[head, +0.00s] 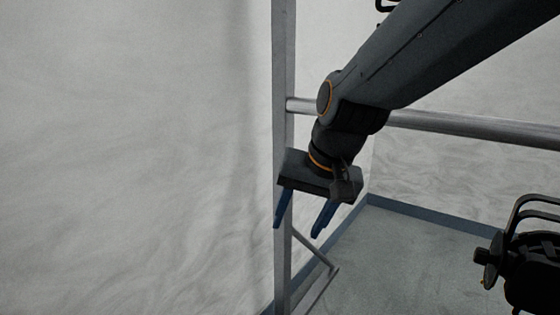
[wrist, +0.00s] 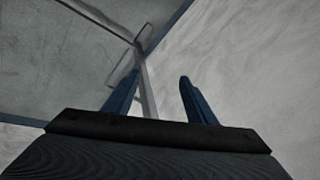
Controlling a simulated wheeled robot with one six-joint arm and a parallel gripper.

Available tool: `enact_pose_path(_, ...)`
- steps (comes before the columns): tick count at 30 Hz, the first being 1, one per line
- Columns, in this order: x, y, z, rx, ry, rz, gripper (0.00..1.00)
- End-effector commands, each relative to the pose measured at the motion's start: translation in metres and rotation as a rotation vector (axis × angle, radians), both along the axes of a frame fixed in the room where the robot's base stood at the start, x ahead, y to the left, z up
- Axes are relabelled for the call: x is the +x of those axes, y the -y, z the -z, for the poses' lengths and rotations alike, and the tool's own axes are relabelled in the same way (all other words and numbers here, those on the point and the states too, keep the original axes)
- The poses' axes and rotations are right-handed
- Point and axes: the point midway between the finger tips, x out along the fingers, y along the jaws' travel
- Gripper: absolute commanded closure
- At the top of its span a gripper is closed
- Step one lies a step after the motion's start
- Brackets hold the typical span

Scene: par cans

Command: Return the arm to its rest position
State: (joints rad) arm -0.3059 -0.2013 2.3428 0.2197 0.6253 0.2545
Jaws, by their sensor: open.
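My arm reaches in from the upper right in the head view, bent down at the wrist. My gripper (head: 299,230) points downward with its two blue fingers apart and nothing between them. It hangs in front of the upright metal post. In the wrist view my gripper (wrist: 158,98) also shows open and empty, with the post behind the gap between its fingers.
A grey metal post (head: 283,60) stands close to my gripper, with a horizontal bar (head: 470,127) behind my arm. A black lamp fixture (head: 535,270) is at the lower right. A pale wall (head: 130,150) fills the left. Grey floor (head: 400,250) lies open below.

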Motion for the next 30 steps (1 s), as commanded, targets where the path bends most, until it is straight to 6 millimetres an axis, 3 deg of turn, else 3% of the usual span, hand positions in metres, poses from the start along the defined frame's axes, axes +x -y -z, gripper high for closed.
enact_pose_path(3, -0.051, 0.028, 0.037, -0.102, -0.104, -0.121, 0.49)
enact_pose_path(10, -0.141, 0.076, 0.085, -0.243, -0.292, -0.339, 0.49)
enact_pose_path(12, -0.136, 0.08, 0.069, -0.24, -0.285, -0.311, 0.49)
enact_pose_path(30, -0.134, 0.144, 0.004, -0.25, -0.311, -0.125, 0.49)
